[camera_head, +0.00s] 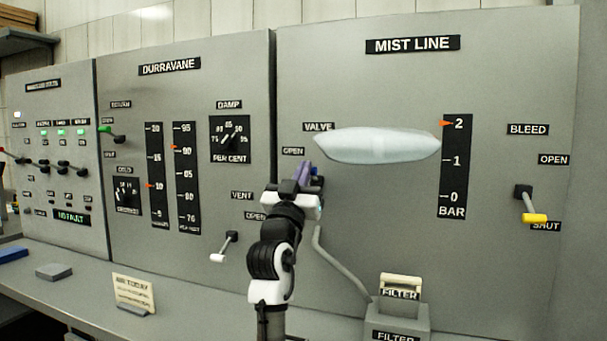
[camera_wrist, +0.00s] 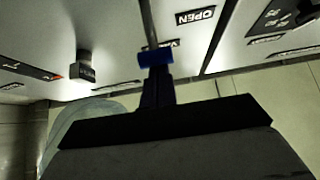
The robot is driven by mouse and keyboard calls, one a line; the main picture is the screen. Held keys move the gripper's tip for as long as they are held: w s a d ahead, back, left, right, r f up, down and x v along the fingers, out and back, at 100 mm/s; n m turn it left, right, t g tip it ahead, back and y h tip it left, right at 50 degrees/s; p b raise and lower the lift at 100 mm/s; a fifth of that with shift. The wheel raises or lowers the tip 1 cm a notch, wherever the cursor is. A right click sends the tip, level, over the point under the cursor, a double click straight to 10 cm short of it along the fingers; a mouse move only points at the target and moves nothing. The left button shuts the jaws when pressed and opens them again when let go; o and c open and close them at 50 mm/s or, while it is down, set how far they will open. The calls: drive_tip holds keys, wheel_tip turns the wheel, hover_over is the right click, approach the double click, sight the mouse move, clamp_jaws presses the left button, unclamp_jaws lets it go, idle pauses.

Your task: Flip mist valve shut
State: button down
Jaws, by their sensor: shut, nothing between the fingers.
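The mist line panel (camera_head: 480,75) carries a VALVE label (camera_head: 318,126) with an OPEN label (camera_head: 293,151) below it. A blue-purple grip (camera_head: 304,172), apparently the valve lever's, shows just below OPEN at the tip of my gripper (camera_head: 315,183). In the wrist view the blue grip (camera_wrist: 156,57) lies across the tips of my shut gripper (camera_wrist: 156,78); they overlap, and I cannot tell whether they touch. The valve's hub and shaft are mostly hidden. A pale mist plume (camera_head: 378,145) extends right from beside VALVE. The bar gauge's orange pointer (camera_head: 446,123) is at 2.
The bleed lever (camera_head: 530,205) with a yellow grip points down toward SHUT at the right. The vent lever (camera_head: 225,247) is left of my arm. A bent pipe (camera_head: 340,262) runs to the filter box (camera_head: 401,315) below. The space under the gauge is clear.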

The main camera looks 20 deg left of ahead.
wheel_tip(320, 180, down, 6)
drive_tip(key=b, duration=0.5)
drive_tip(key=shift+s+r, duration=0.1)
drive_tip(key=shift+r, duration=0.15)
drive_tip(key=shift+s, duration=0.1)
